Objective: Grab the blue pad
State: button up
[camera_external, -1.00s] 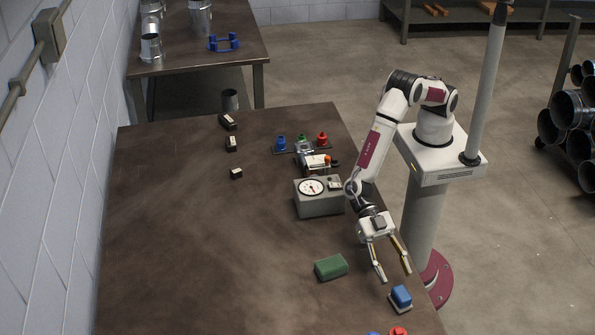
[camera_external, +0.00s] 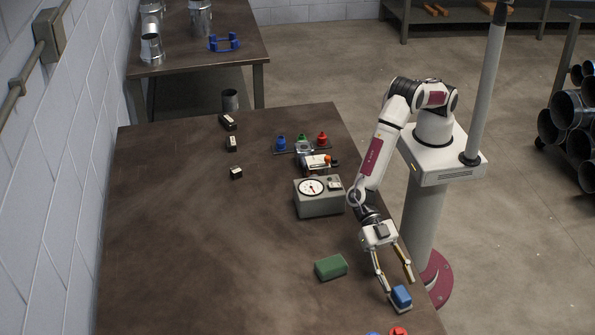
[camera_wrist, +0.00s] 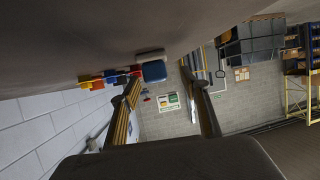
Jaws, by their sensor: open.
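The blue pad (camera_external: 401,296) is a small blue block on a pale base near the table's near right edge. In the wrist view the blue pad (camera_wrist: 154,71) shows between and just beyond my fingertips, with a pale strip behind it. My gripper (camera_external: 398,285) is open and empty, tilted down towards the pad. In the external view its left fingertip overlaps the pad's left side; I cannot tell whether it touches. The open fingers also show in the wrist view (camera_wrist: 161,78), one on each side of the pad.
A green block (camera_external: 331,267) lies left of my gripper. A grey box with a dial (camera_external: 320,198) stands farther back. A red piece (camera_external: 398,331) and a blue piece show at the bottom edge of the external view. The left half of the table (camera_external: 200,240) is mostly clear.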

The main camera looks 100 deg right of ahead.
aim_at(399, 287)
jog(key=shift+w+x, duration=0.15)
jog(key=shift+x, duration=0.6)
jog(key=shift+w+x, duration=0.15)
jog(key=shift+x, duration=1.65)
jog(key=shift+a+r, duration=0.1)
jog(key=shift+r, duration=0.05)
jog(key=c, duration=1.2)
